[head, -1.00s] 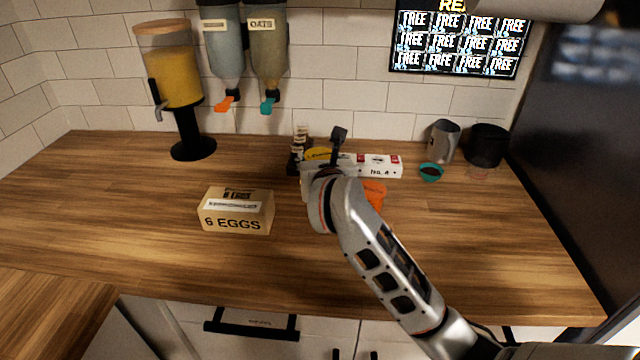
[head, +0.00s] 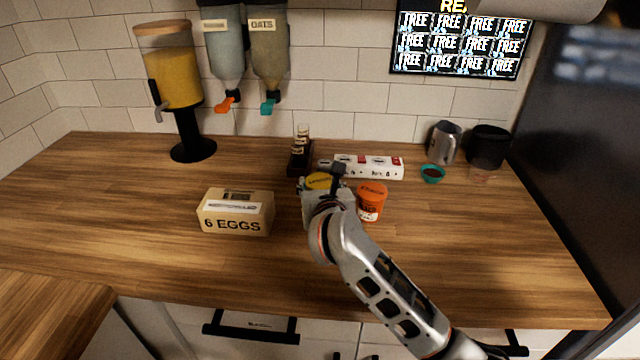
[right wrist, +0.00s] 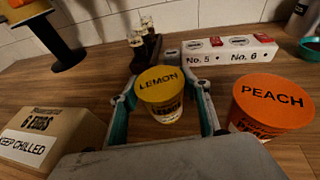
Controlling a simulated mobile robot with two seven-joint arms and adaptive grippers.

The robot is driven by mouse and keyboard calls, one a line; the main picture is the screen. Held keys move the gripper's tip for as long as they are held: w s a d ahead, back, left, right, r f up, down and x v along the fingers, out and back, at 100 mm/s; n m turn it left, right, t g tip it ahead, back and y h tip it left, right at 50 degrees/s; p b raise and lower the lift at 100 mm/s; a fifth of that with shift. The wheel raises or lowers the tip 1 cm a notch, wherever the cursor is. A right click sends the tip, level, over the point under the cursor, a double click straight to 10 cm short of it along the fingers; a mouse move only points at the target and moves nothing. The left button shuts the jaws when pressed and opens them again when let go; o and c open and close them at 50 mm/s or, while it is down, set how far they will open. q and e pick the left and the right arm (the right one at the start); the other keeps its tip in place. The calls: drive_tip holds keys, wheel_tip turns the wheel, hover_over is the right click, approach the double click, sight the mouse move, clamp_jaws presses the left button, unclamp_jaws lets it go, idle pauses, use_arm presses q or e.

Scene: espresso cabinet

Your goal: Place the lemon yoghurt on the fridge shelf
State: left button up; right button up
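The lemon yoghurt is a cup with a yellow lid (head: 318,181). In the right wrist view the upright cup (right wrist: 160,86) stands between the two fingers. My right gripper (head: 325,190) appears shut on it, with the fingertips close against its sides. Whether its base is on the counter or just above it I cannot tell. The gripper hides most of the cup in the head view. My left gripper is not in view, and no fridge shelf shows.
An orange peach yoghurt (head: 371,201) stands just right of my gripper. The egg box (head: 236,211) is to the left. Behind are a dark bottle rack (head: 300,155) and a long white numbered box (head: 380,167). A teal bowl (head: 432,173) is farther right. The front right counter is clear.

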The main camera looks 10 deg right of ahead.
drive_tip(key=o, duration=0.4)
drive_tip(key=shift+c, duration=0.2)
drive_tip(key=shift+r, duration=0.1)
